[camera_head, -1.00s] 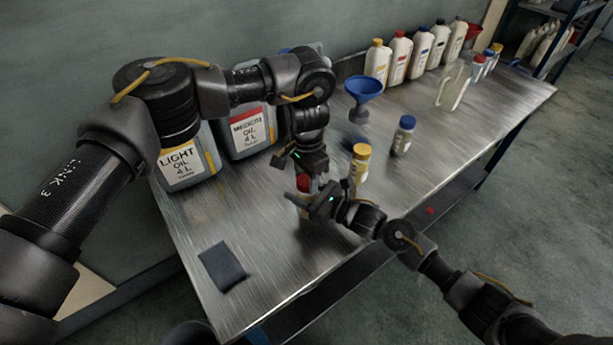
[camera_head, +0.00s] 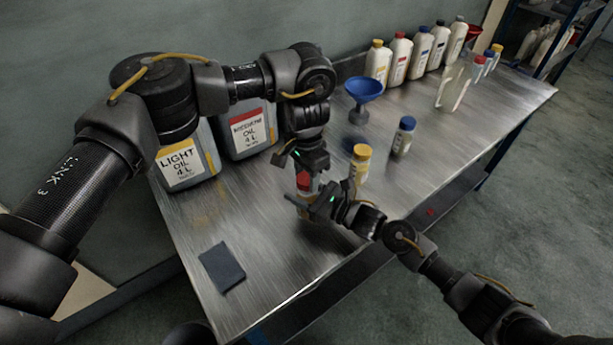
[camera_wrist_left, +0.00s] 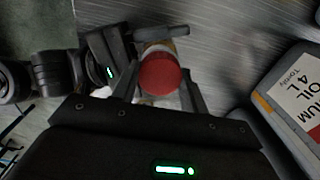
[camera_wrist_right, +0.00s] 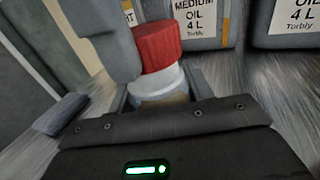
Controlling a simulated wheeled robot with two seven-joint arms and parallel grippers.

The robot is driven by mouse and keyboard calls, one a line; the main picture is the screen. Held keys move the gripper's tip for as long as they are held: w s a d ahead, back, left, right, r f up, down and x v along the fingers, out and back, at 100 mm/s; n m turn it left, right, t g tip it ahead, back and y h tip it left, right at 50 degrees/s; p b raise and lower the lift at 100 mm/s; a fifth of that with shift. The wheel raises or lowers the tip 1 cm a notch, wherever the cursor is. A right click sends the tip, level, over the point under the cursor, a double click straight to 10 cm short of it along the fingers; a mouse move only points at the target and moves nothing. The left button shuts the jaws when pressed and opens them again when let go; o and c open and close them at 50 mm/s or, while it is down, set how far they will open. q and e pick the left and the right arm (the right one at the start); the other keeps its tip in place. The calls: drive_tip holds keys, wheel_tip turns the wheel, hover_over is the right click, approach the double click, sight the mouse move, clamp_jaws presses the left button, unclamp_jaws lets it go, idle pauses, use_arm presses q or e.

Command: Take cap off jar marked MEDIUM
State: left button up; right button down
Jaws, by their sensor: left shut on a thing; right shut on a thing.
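A small jar with a red cap (camera_head: 304,181) is at the middle of the bench, between my two grippers. In the left wrist view the red cap (camera_wrist_left: 160,74) sits between the fingers of my left gripper (camera_wrist_left: 163,85), which is shut on it from above. My right gripper (camera_head: 306,205) is shut on the jar body, below the cap. In the right wrist view the cap (camera_wrist_right: 158,46) stands over a pale band of the jar (camera_wrist_right: 158,82); I cannot tell whether it is loose. The jar's label is hidden.
A yellow-capped jar (camera_head: 361,154) stands close right of my grippers, with a blue-capped jar (camera_head: 403,138) beyond. A blue funnel (camera_head: 363,89) is behind. Light (camera_head: 184,166) and medium (camera_head: 250,134) oil cans stand at the back left. A dark pad (camera_head: 221,267) lies at the front left.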

sight(306, 178)
use_arm(q)
drive_tip(key=shift+r, duration=0.65)
drive_tip(key=shift+r, duration=0.1)
drive_tip(key=shift+r, duration=1.95)
use_arm(e)
drive_tip(key=c, duration=0.5)
unclamp_jaws()
use_arm(q)
drive_tip(key=shift+f, duration=0.2)
use_arm(e)
drive_tip(key=shift+s+d+f, duration=0.1)
drive_tip(key=shift+s+d, duration=0.05)
drive_tip(key=shift+d, duration=0.15)
use_arm(q)
wheel_tip(306, 178, down, 3)
drive_tip(key=b, duration=0.3)
drive_tip(key=shift+f, duration=0.1)
use_arm(e)
drive_tip(key=v, duration=1)
drive_tip(key=shift+s+d, duration=0.1)
drive_tip(key=shift+d, duration=0.1)
use_arm(q)
drive_tip(key=shift+b, duration=0.3)
use_arm(e)
drive_tip(key=shift+s+d, duration=0.3)
drive_tip(key=shift+d, duration=0.1)
